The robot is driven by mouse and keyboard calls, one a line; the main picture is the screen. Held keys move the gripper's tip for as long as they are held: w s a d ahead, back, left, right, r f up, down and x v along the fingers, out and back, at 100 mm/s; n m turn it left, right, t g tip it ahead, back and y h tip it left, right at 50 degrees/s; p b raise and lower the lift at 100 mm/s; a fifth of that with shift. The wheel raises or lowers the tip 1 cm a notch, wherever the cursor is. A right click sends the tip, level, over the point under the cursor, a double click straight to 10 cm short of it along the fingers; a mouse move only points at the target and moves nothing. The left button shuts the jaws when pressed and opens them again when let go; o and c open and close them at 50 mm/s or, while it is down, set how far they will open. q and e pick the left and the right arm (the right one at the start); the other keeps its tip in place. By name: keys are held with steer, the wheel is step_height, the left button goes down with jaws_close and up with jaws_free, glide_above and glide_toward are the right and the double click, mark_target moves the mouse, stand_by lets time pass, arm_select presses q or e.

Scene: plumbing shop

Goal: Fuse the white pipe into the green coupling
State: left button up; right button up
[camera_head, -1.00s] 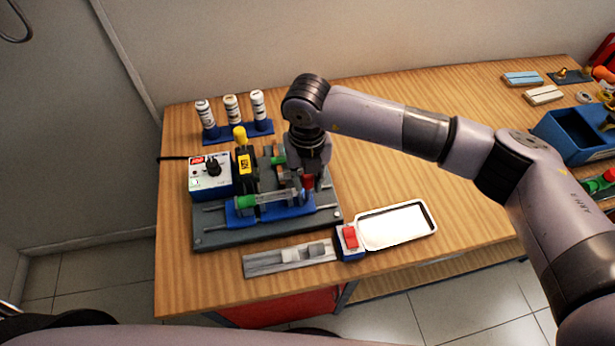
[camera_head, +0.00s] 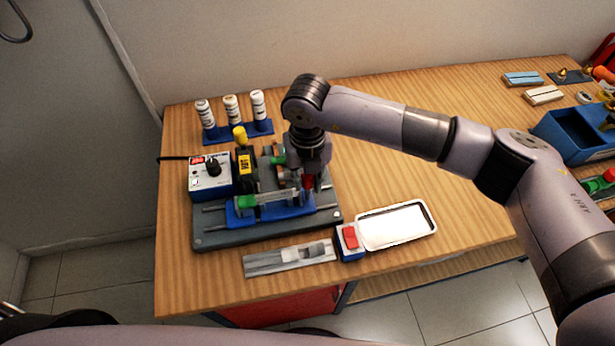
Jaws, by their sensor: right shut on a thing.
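A grey fusion jig (camera_head: 255,234) with blue clamp blocks stands on the left of the wooden bench. A pale pipe (camera_head: 274,197), seemingly the white pipe, lies across the front blue clamp, with a green end (camera_head: 244,202) at its left. A second green piece (camera_head: 278,160), possibly the coupling, shows behind it near my gripper; I cannot tell if they touch. My right gripper (camera_head: 308,178) points down over the jig's right side and is shut on a small red part (camera_head: 309,183). Its fingertips are partly hidden. My left gripper is not in view.
Marked cylinders stand in a blue rack (camera_head: 261,127) behind. In front are a metal holder (camera_head: 266,263), a red-button box (camera_head: 350,237) and a white tray (camera_head: 428,210).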

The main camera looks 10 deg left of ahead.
steer(key=shift+w+r, duration=0.1)
steer(key=shift+w+d+b, duration=0.15)
steer(key=shift+w+d, duration=0.05)
steer(key=shift+d, duration=0.45)
steer(key=shift+w+d+b, duration=0.15)
steer(key=shift+w+d, duration=0.1)
steer(key=shift+d, duration=0.45)
steer(key=shift+w+d+b, duration=0.15)
steer(key=shift+w+d, duration=0.05)
steer(key=shift+d, duration=0.45)
steer(key=o, duration=1)
steer(key=shift+c, duration=0.2)
steer(key=shift+s, duration=0.1)
step_height(320, 180, up, 8)
steer(key=p, duration=0.3)
